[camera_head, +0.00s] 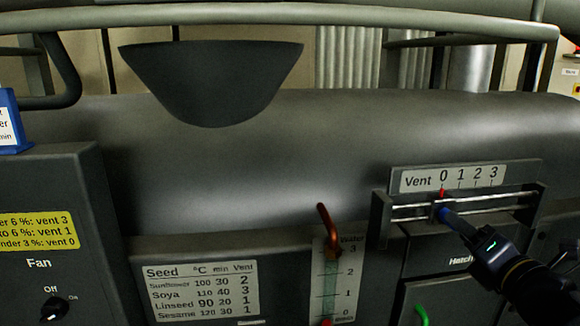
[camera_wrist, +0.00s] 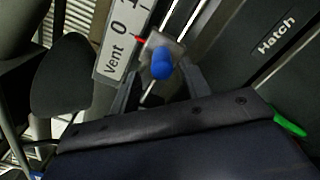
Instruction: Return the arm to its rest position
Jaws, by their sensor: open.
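My gripper (camera_head: 474,236) reaches in from the lower right in the head view, in front of the vent slider. In the wrist view its fingers (camera_wrist: 162,88) are spread, with the blue knob (camera_wrist: 161,62) showing between and beyond them. I cannot tell how far the fingertips are from the knob, which also shows in the head view (camera_head: 454,218). The slider block (camera_head: 437,211) sits on its rail with the red pointer at 0 on the Vent scale (camera_head: 453,178). My forearm runs off to the lower right.
The large grey barrel with a dark hopper (camera_head: 212,85) fills the back. A Hatch panel (camera_head: 440,262) with a green handle (camera_head: 422,314) lies below the slider.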

